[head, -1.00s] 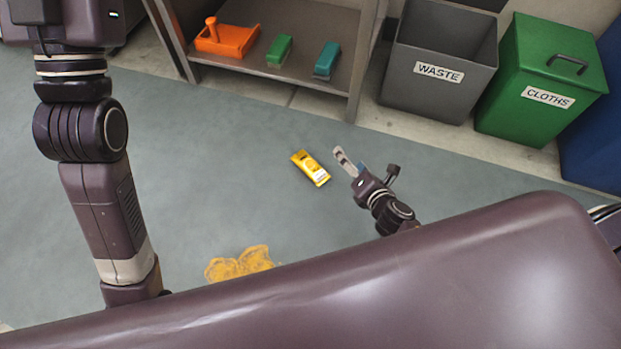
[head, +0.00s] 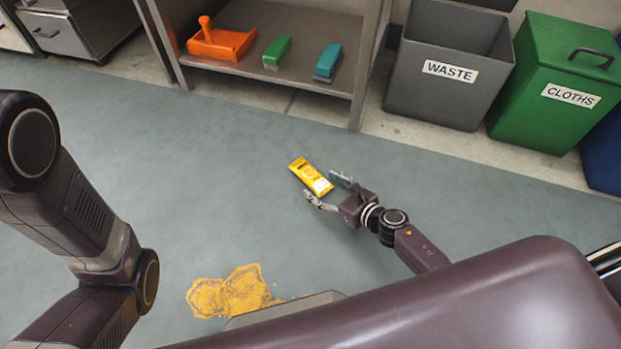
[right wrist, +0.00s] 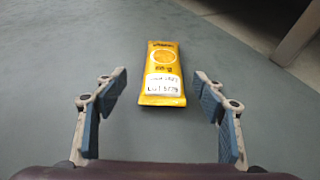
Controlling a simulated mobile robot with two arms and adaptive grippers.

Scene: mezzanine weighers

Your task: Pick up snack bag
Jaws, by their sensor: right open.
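The snack bag (head: 308,173) is a yellow packet with a white label, lying flat on the grey-green floor near the middle of the head view. My right gripper (head: 324,187) is open and empty, low beside the bag's near end. In the right wrist view the bag (right wrist: 162,68) lies just beyond the fingertips of the open right gripper (right wrist: 160,92), roughly centred between them, with no finger touching it. My left arm shows at the left of the head view, but its gripper is out of the picture.
A yellow spill (head: 232,292) lies on the floor nearer to me. A metal shelf (head: 270,80) holds an orange dustpan-like item (head: 222,44), a green block (head: 277,52) and a teal block (head: 328,62). A grey WASTE bin (head: 440,95) and a green CLOTHS bin (head: 540,115) stand at right. Floor around the bag is clear.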

